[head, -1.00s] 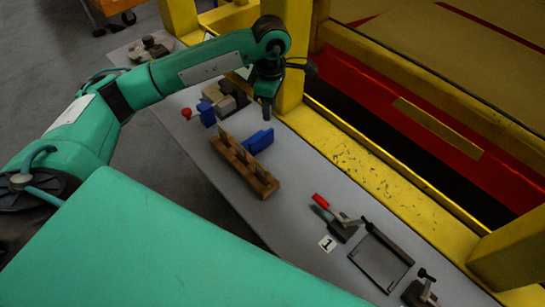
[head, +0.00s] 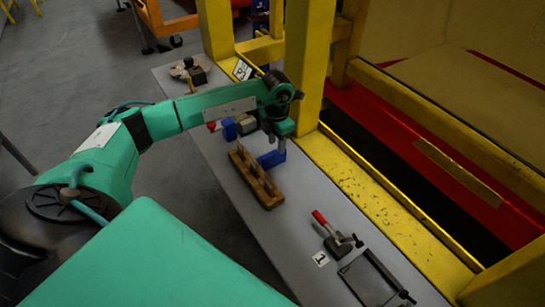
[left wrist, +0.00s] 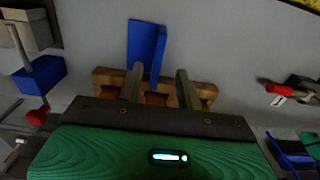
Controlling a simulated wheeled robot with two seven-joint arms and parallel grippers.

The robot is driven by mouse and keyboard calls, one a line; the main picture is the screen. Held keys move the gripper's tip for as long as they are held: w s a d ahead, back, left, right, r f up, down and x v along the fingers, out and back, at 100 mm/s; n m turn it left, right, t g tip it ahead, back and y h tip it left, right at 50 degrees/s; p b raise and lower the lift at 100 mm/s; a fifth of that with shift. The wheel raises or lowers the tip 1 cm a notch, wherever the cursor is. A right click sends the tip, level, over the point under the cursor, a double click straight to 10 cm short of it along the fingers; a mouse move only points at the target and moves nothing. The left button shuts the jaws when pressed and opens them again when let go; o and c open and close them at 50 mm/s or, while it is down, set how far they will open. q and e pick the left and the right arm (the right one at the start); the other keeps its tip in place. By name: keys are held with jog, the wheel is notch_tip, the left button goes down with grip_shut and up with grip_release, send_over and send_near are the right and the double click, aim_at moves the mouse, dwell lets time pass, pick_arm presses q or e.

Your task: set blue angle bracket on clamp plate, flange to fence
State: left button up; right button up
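The blue angle bracket (head: 271,159) stands at a wooden slotted rack (head: 262,192) on the grey table. My left gripper (head: 280,148) is right above the bracket, pointing down. In the left wrist view the gripper (left wrist: 160,76) is open, its two fingers apart. The bracket (left wrist: 147,42) shows beyond them, with its narrow flange in the gap between the fingertips. I cannot tell whether they touch it. A dark rectangular frame (head: 352,277), perhaps the clamp plate, lies at the near end, beside a red-handled clamp (head: 322,219). My right gripper is not in view.
A blue block (head: 229,129) with a red knob and a grey block (head: 246,124) stand behind the rack. A label "1" (head: 321,259) lies near the clamp. A yellow post (head: 304,60) and yellow rail (head: 370,190) border the table. Bare table lies between rack and clamp.

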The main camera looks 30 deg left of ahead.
aim_at(275, 153)
pick_arm(q)
jog(key=shift+f, duration=0.55)
jog(key=shift+f+p, duration=0.25)
jog(key=shift+p, duration=0.15)
jog(key=f+p, duration=0.1)
jog(key=f, duration=0.1)
jog(key=f+p, duration=0.1)
jog(key=f, duration=0.1)
jog(key=shift+s+a, duration=0.2)
jog(key=shift+f, duration=0.4)
grip_shut()
